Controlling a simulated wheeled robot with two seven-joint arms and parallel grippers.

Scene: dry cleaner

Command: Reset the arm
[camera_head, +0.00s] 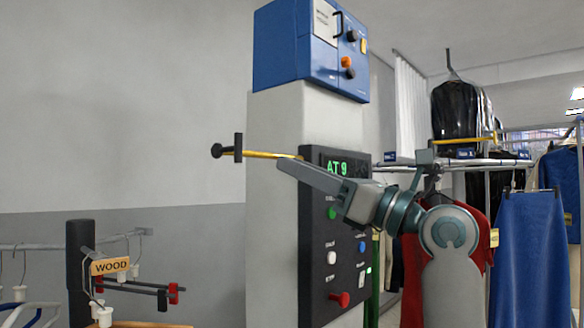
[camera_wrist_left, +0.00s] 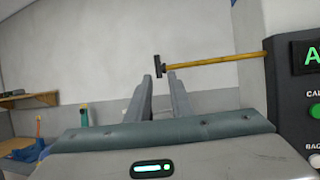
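My left gripper (camera_head: 280,163) is in front of the dark control panel (camera_head: 322,262), its fingers pointing left. In the head view its tips are near the yellow rod (camera_head: 258,154), which has a black crosspiece at its end. In the left wrist view the two fingers (camera_wrist_left: 160,76) stand apart with nothing between them. There the yellow rod (camera_wrist_left: 215,61) crosses the picture beyond the tips; I cannot tell whether it touches a finger. My right gripper is not in view.
The panel has a green "AT 9" display (camera_head: 337,168) and a red button (camera_head: 340,299). A blue box (camera_head: 300,45) sits above. Clothes on rails, such as a blue garment (camera_head: 527,250), hang at right. A rack with a "WOOD" tag (camera_head: 111,267) stands at lower left.

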